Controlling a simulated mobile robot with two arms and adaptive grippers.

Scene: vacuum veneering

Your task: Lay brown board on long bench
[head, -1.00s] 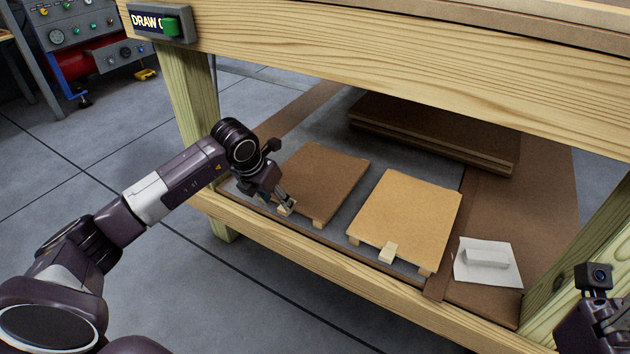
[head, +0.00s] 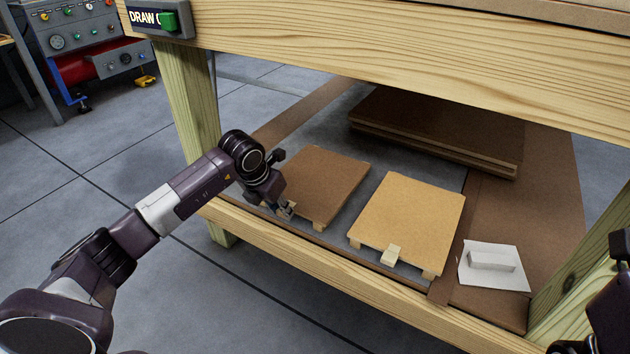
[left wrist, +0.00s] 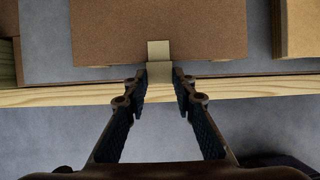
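The brown board (head: 322,181) lies on the low shelf of a wooden bench, left of a lighter tan board. It rests on small wooden blocks and has a pale tab at its front edge. My left gripper (head: 287,212) is at this tab. In the left wrist view, the left gripper's fingers (left wrist: 160,82) flank the tab (left wrist: 159,51) with no clear gap, and the brown board (left wrist: 110,30) extends beyond them. Dark parts of my right arm show at the right edge of the head view; its fingers cannot be made out. I cannot tell which surface is the long bench.
The tan board (head: 412,220) with its own tab lies to the right. A white block on a sheet (head: 492,266) is further right, and stacked dark boards (head: 430,128) lie behind. The shelf's front rail (head: 330,275) and the thick upper beam (head: 400,62) bound the opening.

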